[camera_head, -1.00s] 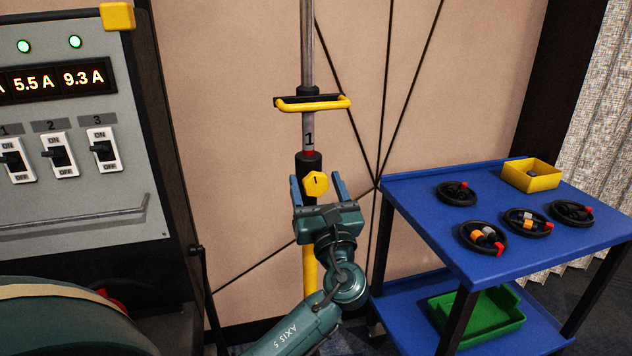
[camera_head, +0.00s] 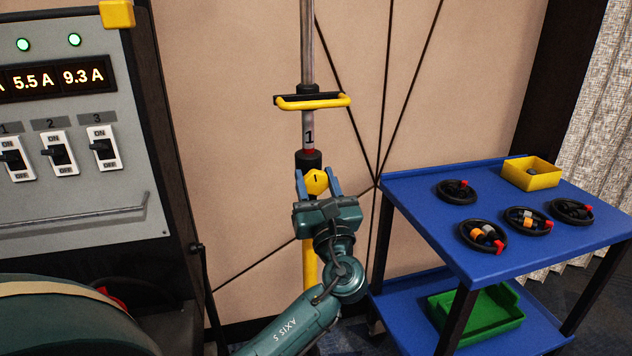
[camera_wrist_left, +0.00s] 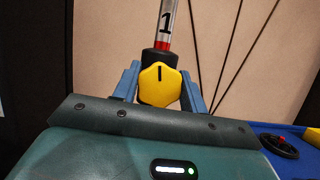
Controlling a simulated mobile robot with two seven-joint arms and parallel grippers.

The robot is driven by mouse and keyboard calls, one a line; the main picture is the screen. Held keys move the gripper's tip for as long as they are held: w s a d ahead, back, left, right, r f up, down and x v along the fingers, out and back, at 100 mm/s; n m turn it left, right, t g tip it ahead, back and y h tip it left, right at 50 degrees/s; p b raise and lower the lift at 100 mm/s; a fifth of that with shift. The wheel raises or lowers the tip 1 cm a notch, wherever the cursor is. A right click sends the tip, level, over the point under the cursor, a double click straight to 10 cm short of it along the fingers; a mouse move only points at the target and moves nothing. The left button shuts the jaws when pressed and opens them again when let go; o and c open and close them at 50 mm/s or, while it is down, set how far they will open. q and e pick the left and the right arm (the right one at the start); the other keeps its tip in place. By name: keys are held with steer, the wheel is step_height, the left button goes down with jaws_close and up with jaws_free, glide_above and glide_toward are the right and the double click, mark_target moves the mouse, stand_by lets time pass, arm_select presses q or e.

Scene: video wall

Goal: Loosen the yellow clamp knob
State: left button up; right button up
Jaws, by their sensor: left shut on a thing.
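The yellow clamp knob (camera_head: 316,181) sits on the black collar (camera_head: 308,159) of an upright pole, below a red band and the number 1. It is a faceted knob with a dark mark pointing up. My left gripper (camera_head: 317,182) is at the knob, with a blue finger on each side, shut on it. In the left wrist view the knob (camera_wrist_left: 159,85) shows between the two fingers (camera_wrist_left: 160,88), its mark near upright. The fingers hide part of the knob's sides. My right gripper is not in view.
A yellow handle (camera_head: 313,103) sits higher on the pole. A grey panel (camera_head: 85,200) with switches stands left. A blue cart (camera_head: 420,205) with black rings and a yellow bin (camera_head: 531,174) stands right. Thin black cables run behind the pole.

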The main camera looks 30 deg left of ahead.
arm_select(q)
steer(key=shift+f+n+b, duration=0.2)
steer(key=shift+n+b, duration=0.15)
steer(key=shift+n, duration=0.25)
steer(key=shift+n+g+y+b, duration=0.4)
steer(key=shift+n+g, duration=0.3)
steer(key=shift+n, duration=0.2)
steer(key=n+g+b, duration=0.1)
steer(key=n, duration=0.1)
steer(key=shift+n+y, duration=0.4)
steer(key=shift+r+n, duration=0.15)
steer(key=shift+n, duration=0.15)
steer(key=o, duration=1)
steer(key=shift+c, duration=0.2)
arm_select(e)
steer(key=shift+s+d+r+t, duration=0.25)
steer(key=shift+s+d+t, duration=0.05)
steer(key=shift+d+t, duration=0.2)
arm_select(q)
steer(key=shift+s, duration=0.1)
